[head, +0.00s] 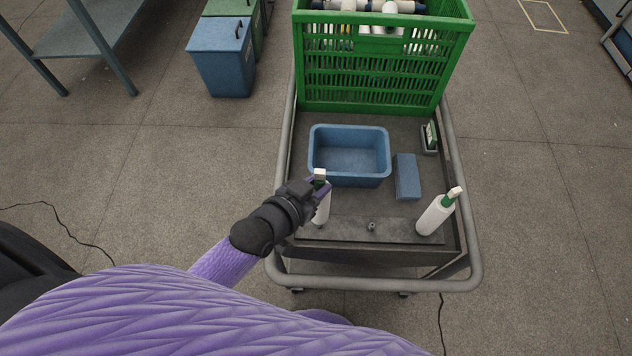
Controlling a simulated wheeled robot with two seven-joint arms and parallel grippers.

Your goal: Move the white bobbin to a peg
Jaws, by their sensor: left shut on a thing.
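My left gripper (319,187) is shut around the upper part of a white bobbin (322,212), at the front left of the cart top. My right gripper is not in view.
The cart's grey tube rail (375,283) runs around its edge. A blue tray (349,179), a blue block (407,176) and a small green-and-white item (430,137) lie behind. A green crate (370,82) holding white tubes stands at the back. Blue bin (222,62) on the floor.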

